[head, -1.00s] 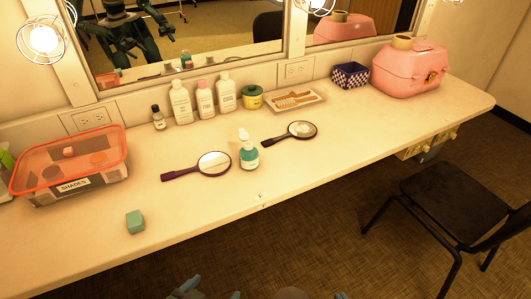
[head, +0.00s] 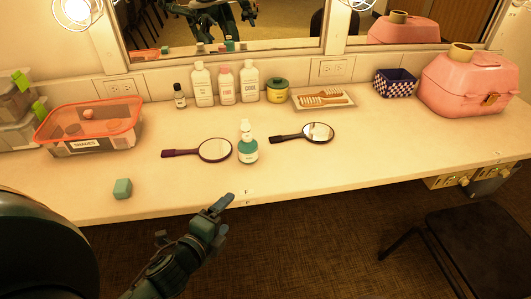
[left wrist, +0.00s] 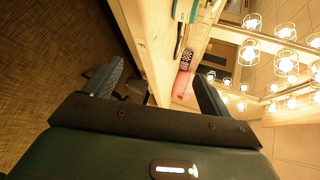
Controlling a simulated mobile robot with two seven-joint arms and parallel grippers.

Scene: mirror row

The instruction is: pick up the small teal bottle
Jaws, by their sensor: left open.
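The small teal bottle (head: 248,150) stands upright on the counter between two hand mirrors. It has a white pump top and a pale label. My left gripper (head: 214,209) is in front of the counter's front edge, nearer than the bottle and a little to its left, not touching it. In the left wrist view its two fingers (left wrist: 158,72) are spread apart with nothing between them. A teal and white shape at the top of that view looks like the bottle (left wrist: 185,10), cut off by the frame. My right gripper is not in view.
A purple-handled mirror (head: 214,150) lies left of the bottle, a dark one (head: 318,132) right of it. White bottles (head: 203,87) and a brush tray (head: 323,99) stand behind. A chair (head: 470,240) is at right.

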